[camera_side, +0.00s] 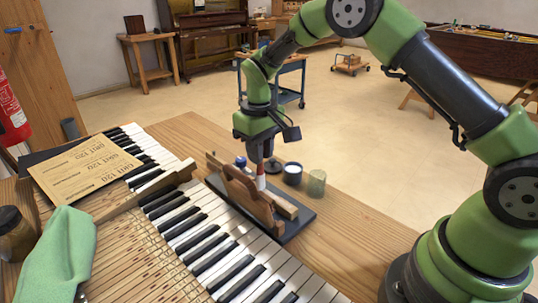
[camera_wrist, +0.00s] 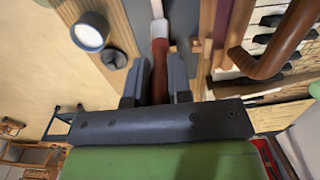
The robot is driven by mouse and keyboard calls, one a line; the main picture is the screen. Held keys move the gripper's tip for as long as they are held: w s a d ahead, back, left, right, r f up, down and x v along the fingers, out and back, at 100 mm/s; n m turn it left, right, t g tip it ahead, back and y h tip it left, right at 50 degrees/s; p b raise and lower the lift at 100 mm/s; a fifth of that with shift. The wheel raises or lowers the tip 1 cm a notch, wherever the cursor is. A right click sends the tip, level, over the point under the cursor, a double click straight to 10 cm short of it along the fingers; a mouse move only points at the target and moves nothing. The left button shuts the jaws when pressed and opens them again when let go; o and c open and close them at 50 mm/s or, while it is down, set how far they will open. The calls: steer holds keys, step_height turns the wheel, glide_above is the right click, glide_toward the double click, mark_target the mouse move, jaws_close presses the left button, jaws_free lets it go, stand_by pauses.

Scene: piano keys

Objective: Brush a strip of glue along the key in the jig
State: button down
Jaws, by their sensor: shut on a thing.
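My gripper (camera_side: 257,152) is shut on a brush and holds it pointing down over the jig. The brush (camera_side: 261,176) has a red handle and a pale lower end; it also shows in the wrist view (camera_wrist: 160,62) between my two fingers. The jig is a dark base board (camera_side: 298,228) with wooden strips on it, lying beside the piano keys. A brown wooden piece (camera_side: 244,194) stands at its front and hides part of it. I cannot clearly make out the key in the jig, or whether the brush tip touches it.
A blue-topped item (camera_side: 240,161) is close to my gripper. The keyboard (camera_side: 205,240), sandpaper (camera_side: 88,168) and green cloth (camera_side: 58,254) fill the left. The bench's right side is clear.

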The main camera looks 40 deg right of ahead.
steer(key=shift+w, duration=2)
steer(key=shift+s, duration=7.15)
step_height(320, 180, up, 8)
steer(key=shift+r, duration=0.15)
steer(key=shift+a+f, duration=0.1)
steer(key=shift+f, duration=0.1)
steer(key=shift+w+f, duration=3.3)
steer(key=shift+f, duration=0.65)
steer(key=shift+s, duration=3.3)
step_height(320, 180, up, 8)
